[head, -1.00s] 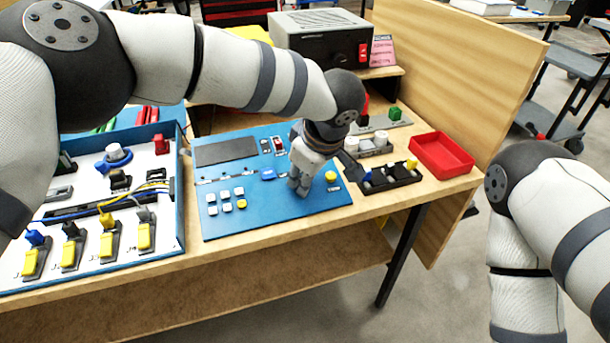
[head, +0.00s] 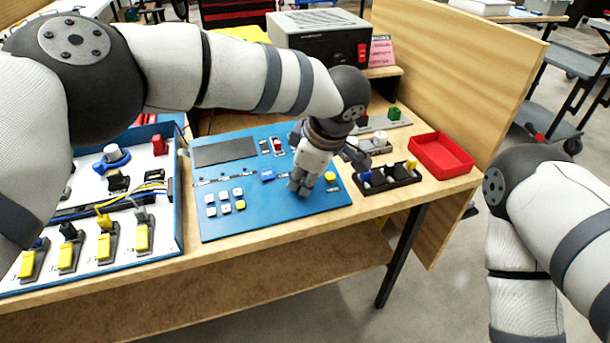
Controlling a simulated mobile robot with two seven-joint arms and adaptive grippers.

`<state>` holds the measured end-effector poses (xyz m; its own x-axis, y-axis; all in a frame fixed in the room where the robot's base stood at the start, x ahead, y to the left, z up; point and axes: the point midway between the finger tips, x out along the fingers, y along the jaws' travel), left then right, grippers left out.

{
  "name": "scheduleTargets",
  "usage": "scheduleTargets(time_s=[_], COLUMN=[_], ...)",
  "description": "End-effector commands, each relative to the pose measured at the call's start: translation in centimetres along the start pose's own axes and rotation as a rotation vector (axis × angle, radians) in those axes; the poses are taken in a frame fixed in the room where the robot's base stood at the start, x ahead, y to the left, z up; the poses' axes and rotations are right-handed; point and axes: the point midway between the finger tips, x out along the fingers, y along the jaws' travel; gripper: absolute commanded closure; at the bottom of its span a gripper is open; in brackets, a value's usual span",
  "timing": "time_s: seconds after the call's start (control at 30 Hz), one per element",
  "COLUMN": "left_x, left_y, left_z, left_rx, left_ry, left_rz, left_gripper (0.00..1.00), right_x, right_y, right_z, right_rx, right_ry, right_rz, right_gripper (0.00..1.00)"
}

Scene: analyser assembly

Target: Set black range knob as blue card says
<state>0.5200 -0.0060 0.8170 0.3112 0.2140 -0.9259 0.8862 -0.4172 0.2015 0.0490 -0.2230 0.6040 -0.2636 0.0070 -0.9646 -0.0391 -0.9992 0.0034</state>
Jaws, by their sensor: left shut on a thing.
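The blue control panel (head: 270,218) lies on the wooden bench, with a dark display, white buttons, a red switch and a yellow button on it. My left gripper (head: 299,188) points down at the right part of this panel, left of the yellow button. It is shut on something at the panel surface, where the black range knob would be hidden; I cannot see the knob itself. No blue card can be made out for certain. My right arm (head: 535,215) is at the right edge; its gripper is out of view.
A blue-walled tray (head: 180,200) with switches and wires stands left. A black holder (head: 388,179) with coloured caps and a red bin (head: 442,155) are at the right. A dark power box (head: 318,40) and a pink card (head: 381,51) stand behind. A wooden partition (head: 455,70) borders the right.

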Motion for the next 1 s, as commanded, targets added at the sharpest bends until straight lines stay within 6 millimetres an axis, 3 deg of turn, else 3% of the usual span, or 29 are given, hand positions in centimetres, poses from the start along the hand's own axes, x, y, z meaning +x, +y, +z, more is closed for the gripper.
scheduleTargets(time_s=[0.03, 0.07, 0.13, 0.17, 0.5, 0.8, 1.0], left_x=[0.1, 0.1, 0.1, 0.1, -0.7, -8.3, -11.5], left_y=[-0.1, -0.1, -0.1, -0.1, 0.0, 0.1, 0.0], left_z=[0.0, 0.0, 0.0, 0.0, 0.0, 0.0, 0.0], left_rx=[0.000, 0.000, 0.001, 0.001, 0.000, 0.000, 0.000], left_ry=[0.001, 0.001, 0.001, 0.001, -0.001, 0.000, 0.000], left_rz=[-0.003, -0.003, -0.003, -0.003, 0.001, 0.002, -0.001], left_gripper=[1.00, 0.76, 0.60, 0.58, 0.58, 0.58, 0.58], right_x=[0.0, 0.0, 0.0, 0.0, 0.0, 0.0, 0.0], right_y=[0.0, 0.0, 0.0, 0.0, 0.0, 0.0, 0.0], right_z=[0.0, 0.0, 0.0, 0.0, 0.0, 0.0, 0.0], right_rx=[0.000, 0.000, 0.000, 0.000, 0.000, 0.000, 0.000], right_ry=[0.000, 0.000, -0.001, -0.001, 0.000, 0.000, 0.000], right_rz=[0.000, 0.000, 0.000, 0.000, 0.000, 0.000, 0.000], right_gripper=[0.60, 0.60, 0.60, 0.60, 0.60, 0.60, 0.60])
